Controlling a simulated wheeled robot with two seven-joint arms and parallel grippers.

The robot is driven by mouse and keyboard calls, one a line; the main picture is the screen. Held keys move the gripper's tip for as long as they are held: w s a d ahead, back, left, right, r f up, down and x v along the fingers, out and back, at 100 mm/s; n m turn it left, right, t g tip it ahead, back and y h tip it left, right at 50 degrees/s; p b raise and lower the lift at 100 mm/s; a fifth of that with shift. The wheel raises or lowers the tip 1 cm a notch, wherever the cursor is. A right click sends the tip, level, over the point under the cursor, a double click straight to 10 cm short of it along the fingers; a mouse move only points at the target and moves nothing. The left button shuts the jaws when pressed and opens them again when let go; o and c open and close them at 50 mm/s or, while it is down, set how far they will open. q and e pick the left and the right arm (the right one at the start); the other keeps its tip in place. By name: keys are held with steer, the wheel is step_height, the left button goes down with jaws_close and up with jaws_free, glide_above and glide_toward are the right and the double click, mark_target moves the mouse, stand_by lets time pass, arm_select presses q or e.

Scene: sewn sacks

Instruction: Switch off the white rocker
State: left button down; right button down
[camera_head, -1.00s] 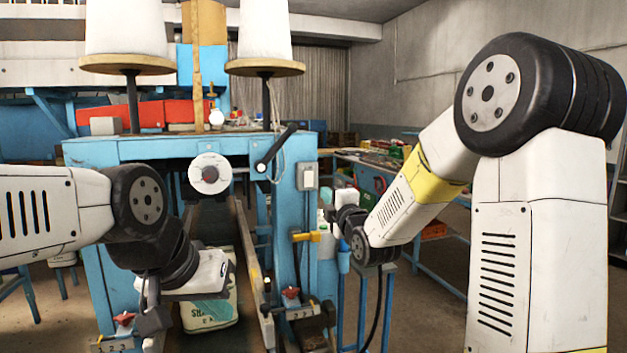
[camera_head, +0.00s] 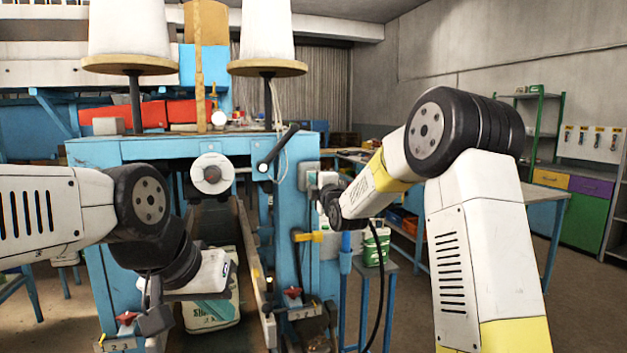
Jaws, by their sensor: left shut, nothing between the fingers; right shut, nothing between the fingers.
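A small grey switch box (camera_head: 308,171) is fixed to the right blue post of the sack-sewing machine, just below its top. The white rocker on it is too small to make out clearly. My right gripper (camera_head: 323,183) is close beside the box on its right, partly hidden by its own wrist. Whether it touches the box I cannot tell; it looks shut and empty. My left gripper (camera_head: 152,322) hangs low at the left, in front of the machine and away from the box, shut and empty.
A white dial (camera_head: 211,174) and a black crank lever (camera_head: 277,148) sit on the machine's front, left of the box. A yellow handle (camera_head: 309,237) sticks out below it. A printed sack (camera_head: 213,310) stands low between the posts. Free floor lies at the right.

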steer(key=shift+w+a+r, duration=0.1)
steer(key=shift+w+a, duration=0.05)
steer(key=shift+w, duration=0.35)
steer(key=shift+w+r, duration=0.1)
steer(key=shift+w, duration=0.05)
